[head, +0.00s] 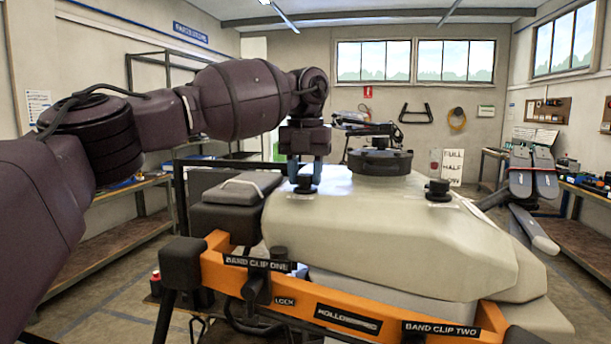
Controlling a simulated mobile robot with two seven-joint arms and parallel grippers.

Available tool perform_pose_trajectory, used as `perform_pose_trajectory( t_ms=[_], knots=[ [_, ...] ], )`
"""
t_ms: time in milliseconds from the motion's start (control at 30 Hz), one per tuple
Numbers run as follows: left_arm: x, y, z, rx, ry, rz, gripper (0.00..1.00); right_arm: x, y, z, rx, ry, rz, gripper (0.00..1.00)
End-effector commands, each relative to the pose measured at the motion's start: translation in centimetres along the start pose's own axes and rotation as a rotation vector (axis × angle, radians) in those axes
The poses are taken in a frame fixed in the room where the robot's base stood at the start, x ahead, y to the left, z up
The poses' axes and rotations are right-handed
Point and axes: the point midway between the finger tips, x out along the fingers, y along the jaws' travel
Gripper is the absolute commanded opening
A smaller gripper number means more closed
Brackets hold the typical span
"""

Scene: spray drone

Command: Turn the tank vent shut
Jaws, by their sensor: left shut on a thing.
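The pale cream tank (390,225) of the spray drone fills the middle of the head view. My left gripper (305,172) reaches in from the left and points down at the tank's top left. Its blue-tipped fingers are shut on a small black knob (304,185), which looks like the tank vent; the fingers partly hide its upper part. A similar black knob (438,188) stands at the tank's right. A wide black cap (380,161) sits between them, apart from the gripper. Which way the held knob is turned cannot be told. My right gripper is not in view.
An orange frame bar (215,268) with black clips labelled BAND CLIP ONE and BAND CLIP TWO crosses in front of the tank. A black block (225,220) stands left of it. Dark folded arms (520,175) stick up at right. Shelves and benches line the walls.

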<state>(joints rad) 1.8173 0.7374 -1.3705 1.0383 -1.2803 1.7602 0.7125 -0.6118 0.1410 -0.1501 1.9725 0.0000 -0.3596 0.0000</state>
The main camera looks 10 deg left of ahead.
Motion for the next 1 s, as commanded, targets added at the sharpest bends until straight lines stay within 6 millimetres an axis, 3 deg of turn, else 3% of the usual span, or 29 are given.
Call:
perform_pose_trajectory(
  t_ms=[400,933,967,1000],
  knots=[
    [-0.08,0.05,0.02,-0.183,-0.002,0.000,0.13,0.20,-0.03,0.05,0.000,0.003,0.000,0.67],
    [-0.12,0.06,0.03,-0.206,-0.003,0.000,0.13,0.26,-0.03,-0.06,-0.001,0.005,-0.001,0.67],
    [-0.12,0.06,0.03,-0.205,-0.003,0.000,0.39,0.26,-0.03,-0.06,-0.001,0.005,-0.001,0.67],
    [-0.12,0.06,0.03,-0.205,-0.003,-0.001,0.45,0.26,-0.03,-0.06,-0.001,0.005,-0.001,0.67]
  ],
)
